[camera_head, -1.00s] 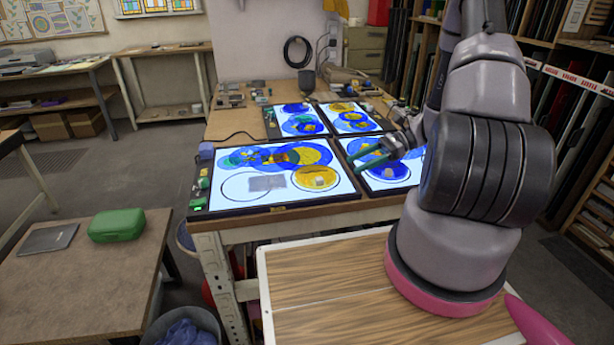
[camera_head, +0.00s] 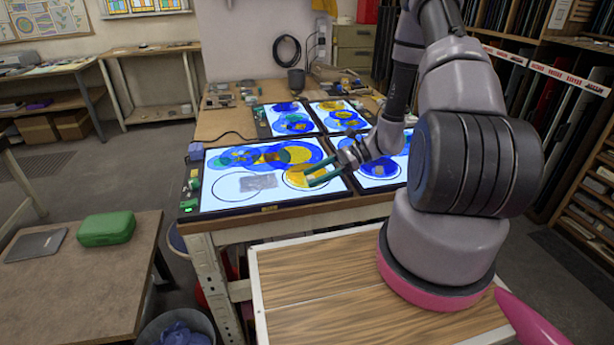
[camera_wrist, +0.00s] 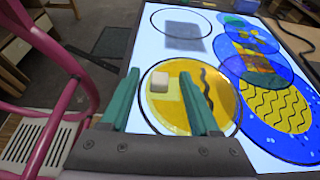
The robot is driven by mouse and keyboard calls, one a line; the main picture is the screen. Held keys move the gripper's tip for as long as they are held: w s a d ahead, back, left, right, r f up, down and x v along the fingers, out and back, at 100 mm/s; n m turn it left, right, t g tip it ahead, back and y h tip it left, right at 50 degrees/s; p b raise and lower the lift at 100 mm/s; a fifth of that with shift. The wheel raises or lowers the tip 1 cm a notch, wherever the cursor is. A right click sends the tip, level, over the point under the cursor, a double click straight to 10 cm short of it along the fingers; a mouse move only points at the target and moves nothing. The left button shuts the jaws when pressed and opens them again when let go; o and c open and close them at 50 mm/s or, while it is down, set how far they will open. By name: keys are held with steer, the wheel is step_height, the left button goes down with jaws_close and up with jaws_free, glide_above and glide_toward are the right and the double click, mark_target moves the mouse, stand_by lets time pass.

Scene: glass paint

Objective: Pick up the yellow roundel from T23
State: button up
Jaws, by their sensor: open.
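A yellow roundel (camera_wrist: 226,100) with a dark wavy line lies on a lit panel (camera_wrist: 160,48) inside a thin dark ring. A small pale block (camera_wrist: 159,82) sits on it. In the head view the roundel (camera_head: 294,181) is at the right front of the left front panel, partly covered by my gripper (camera_head: 309,178). My gripper (camera_wrist: 159,72) is open and empty above the roundel, its green fingers either side of the block in the wrist view. I cannot tell their height above the glass. No T23 label is readable.
Overlapping blue and yellow glass circles (camera_wrist: 252,60) lie beside the roundel. A grey textured piece (camera_head: 258,182) lies to its left. More lit panels with glass stand behind and right. A green case (camera_head: 106,229) is on the low table at left.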

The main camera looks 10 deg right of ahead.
jaws_close()
steer(key=shift+r, duration=0.15)
